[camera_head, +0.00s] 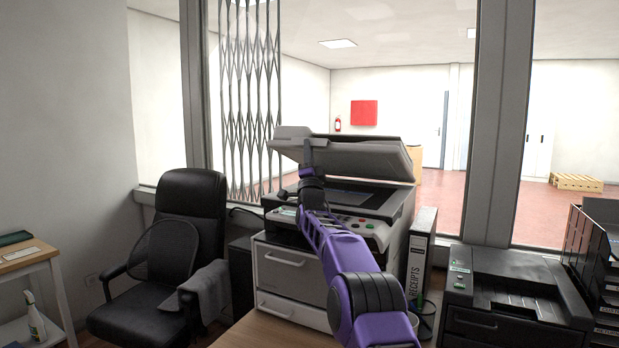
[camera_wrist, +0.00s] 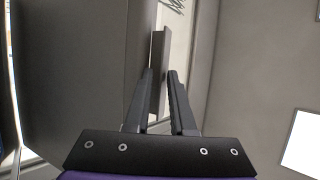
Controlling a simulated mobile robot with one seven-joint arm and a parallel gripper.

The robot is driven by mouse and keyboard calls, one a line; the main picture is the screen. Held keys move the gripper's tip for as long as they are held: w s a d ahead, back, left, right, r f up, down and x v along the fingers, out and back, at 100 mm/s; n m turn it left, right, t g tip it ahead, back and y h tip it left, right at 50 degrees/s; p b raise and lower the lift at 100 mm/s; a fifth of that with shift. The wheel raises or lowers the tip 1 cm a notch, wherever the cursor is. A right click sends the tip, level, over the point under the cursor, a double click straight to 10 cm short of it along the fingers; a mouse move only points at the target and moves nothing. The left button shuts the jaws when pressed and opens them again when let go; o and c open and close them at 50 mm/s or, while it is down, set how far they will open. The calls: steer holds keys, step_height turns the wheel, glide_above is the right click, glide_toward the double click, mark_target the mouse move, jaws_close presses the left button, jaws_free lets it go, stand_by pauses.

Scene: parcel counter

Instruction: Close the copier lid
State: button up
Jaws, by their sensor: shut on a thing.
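The copier (camera_head: 300,262) stands behind the table's far edge, with dark glass (camera_head: 352,197) visible on top. Its grey lid (camera_head: 362,158) is raised and tilted above the glass. My gripper (camera_head: 308,152) is at the front left part of the lid, at its edge. In the wrist view my gripper (camera_wrist: 160,85) has its two fingers shut on a thin dark strip (camera_wrist: 158,62), which looks like part of the lid's edge or handle. The broad grey surface (camera_wrist: 75,70) beside it at left appears to be the lid. The exact contact is partly hidden.
A receipts binder (camera_head: 421,252) stands right of the copier, with a black printer (camera_head: 515,290) and trays (camera_head: 598,255) further right. An office chair (camera_head: 190,230) with a grey cloth (camera_head: 205,287) stands at left. A window with a folding grille (camera_head: 250,90) is behind.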

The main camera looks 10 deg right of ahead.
steer(key=d+b+v, duration=0.1)
steer(key=v, duration=1.6)
steer(key=shift+a, duration=0.45)
steer(key=shift+s+r, duration=0.15)
